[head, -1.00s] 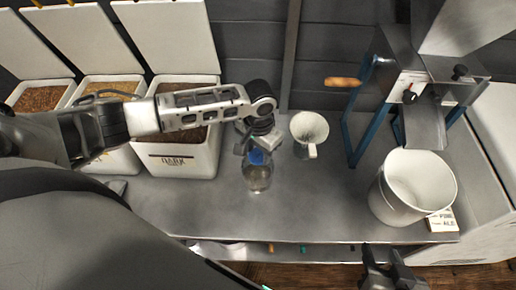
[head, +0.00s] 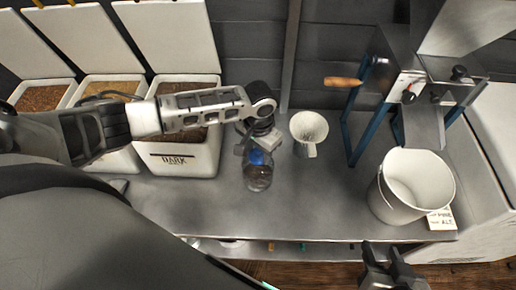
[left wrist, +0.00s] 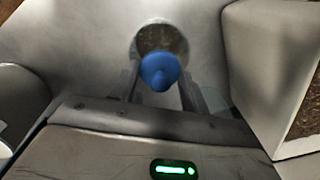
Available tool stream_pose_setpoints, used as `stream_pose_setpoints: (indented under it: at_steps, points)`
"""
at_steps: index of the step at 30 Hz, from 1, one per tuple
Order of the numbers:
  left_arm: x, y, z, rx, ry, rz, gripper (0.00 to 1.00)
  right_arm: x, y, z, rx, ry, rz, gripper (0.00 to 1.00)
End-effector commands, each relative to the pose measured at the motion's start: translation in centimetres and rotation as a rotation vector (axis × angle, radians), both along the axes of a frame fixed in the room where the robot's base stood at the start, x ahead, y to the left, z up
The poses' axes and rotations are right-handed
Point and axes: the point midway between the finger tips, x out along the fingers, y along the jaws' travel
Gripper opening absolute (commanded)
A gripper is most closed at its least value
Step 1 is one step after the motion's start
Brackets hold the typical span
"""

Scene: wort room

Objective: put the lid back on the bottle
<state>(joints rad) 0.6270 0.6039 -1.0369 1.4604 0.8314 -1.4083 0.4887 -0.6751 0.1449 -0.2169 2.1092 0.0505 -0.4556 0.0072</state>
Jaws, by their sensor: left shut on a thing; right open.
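The clear bottle (head: 258,178) stands upright on the steel bench, in the middle of the head view. The blue lid (head: 258,157) shows at the bottle's top, just under my left gripper (head: 256,150). In the left wrist view the blue lid (left wrist: 160,71) sits between the two fingers, with the round bottle (left wrist: 162,38) behind it. My left gripper is shut on the lid. I cannot tell whether the lid is seated on the neck. My right gripper (head: 388,268) is open and empty, low in front of the bench's front edge.
A white scoop or jug (head: 309,130) stands right of the bottle. White grain bins (head: 185,160) with raised lids are at the left. A white bucket (head: 390,205) stands at the right below a blue-framed mill (head: 357,120). Bench between bottle and bucket is clear.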

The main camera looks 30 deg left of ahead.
Motion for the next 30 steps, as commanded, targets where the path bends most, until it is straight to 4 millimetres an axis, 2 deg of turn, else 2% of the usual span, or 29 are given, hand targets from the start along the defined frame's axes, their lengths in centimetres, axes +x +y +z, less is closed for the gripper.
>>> stream_pose_setpoints:
  at_steps: [30]
  points:
    - [0.02, -0.05, -0.03, 0.000, 0.000, -0.001, 0.24, 0.00, 0.00, 0.86, 0.000, 0.000, 0.000, 0.45]
